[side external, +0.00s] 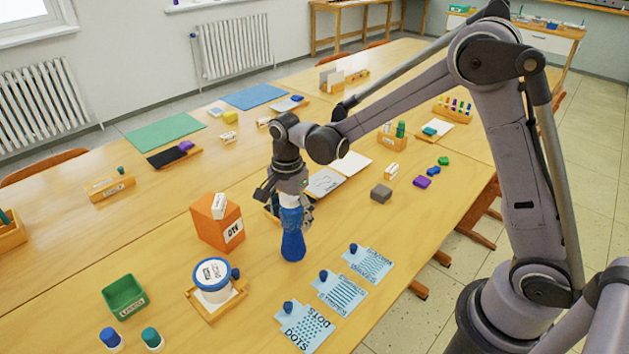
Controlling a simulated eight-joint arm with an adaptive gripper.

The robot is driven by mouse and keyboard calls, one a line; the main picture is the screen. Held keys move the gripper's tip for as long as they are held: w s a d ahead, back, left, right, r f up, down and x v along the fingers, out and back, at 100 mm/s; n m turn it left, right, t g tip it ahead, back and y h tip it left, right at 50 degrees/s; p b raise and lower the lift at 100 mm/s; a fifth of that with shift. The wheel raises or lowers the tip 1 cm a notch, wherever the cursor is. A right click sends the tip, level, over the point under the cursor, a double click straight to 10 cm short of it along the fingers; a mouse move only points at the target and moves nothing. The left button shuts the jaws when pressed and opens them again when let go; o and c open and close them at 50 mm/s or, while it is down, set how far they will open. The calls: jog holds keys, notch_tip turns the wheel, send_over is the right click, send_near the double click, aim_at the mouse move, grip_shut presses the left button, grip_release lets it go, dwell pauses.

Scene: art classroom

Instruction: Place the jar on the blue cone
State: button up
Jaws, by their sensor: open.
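The blue cone (293,246) stands upright on the table, wider at its foot. A small white-and-blue jar (290,200) is directly above it, between my gripper's fingers. It looks upright and appears to meet the cone's top, but the fingers partly hide it and I cannot tell where jar and cone join. My gripper (287,205) points down around the jar with its jaws open. One finger is at the left and one at the right of the jar.
An orange box (217,223) stands left of the cone. Pattern cards (369,263) lie at the right front. A green bin (124,294) and two small bottles (152,340) are at the front left.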

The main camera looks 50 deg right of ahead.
notch_tip(320, 180, up, 11)
jog(key=shift+f, duration=0.1)
jog(key=shift+r, duration=0.8)
jog(key=s+d+n+t, duration=0.3)
jog(key=s+n, duration=0.5)
jog(key=s+d+n+t, duration=0.2)
jog(key=s+n+t, duration=0.2)
jog(key=s+n, duration=0.4)
jog(key=shift+s+d+r, duration=0.2)
jog(key=shift+s+d, duration=0.2)
